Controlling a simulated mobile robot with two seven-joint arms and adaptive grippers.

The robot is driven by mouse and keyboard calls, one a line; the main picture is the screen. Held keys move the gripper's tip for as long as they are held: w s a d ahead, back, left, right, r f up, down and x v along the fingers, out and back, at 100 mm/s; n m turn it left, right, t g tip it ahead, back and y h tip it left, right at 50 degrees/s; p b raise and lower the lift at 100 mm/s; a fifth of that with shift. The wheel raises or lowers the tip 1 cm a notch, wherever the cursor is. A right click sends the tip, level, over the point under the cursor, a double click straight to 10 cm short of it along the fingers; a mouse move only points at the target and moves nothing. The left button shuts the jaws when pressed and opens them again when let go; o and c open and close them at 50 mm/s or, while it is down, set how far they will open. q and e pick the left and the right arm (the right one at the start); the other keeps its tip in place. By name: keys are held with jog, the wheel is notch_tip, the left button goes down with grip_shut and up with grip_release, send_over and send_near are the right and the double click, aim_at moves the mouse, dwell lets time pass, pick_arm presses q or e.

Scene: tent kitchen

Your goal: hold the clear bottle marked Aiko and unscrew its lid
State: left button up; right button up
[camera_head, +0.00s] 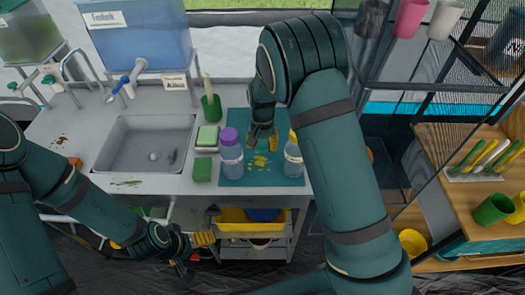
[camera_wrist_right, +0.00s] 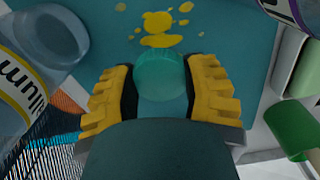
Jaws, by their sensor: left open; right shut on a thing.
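A clear bottle with a purple lid (camera_head: 231,150) stands upright on the left part of a teal mat (camera_head: 240,120). My right gripper (camera_head: 262,140) is shut around a round, see-through teal-looking thing (camera_wrist_right: 160,75) above the mat. My left gripper (camera_head: 196,244) is open and empty, low before the counter.
A sink (camera_head: 145,145) lies left of the mat. Between them are a green sponge (camera_head: 207,137), a green block (camera_head: 202,169) and a green cup (camera_head: 211,107) with a brush. Yellow stains mark the mat. A lower shelf holds a yellow bin (camera_head: 238,223).

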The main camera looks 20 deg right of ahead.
aim_at(262, 155)
jog(key=shift+f, duration=1.7)
jog(key=shift+f+b, duration=0.1)
jog(key=shift+b, duration=0.2)
jog(key=shift+f, duration=0.1)
jog(key=o, duration=1.3)
jog(key=shift+c, duration=0.2)
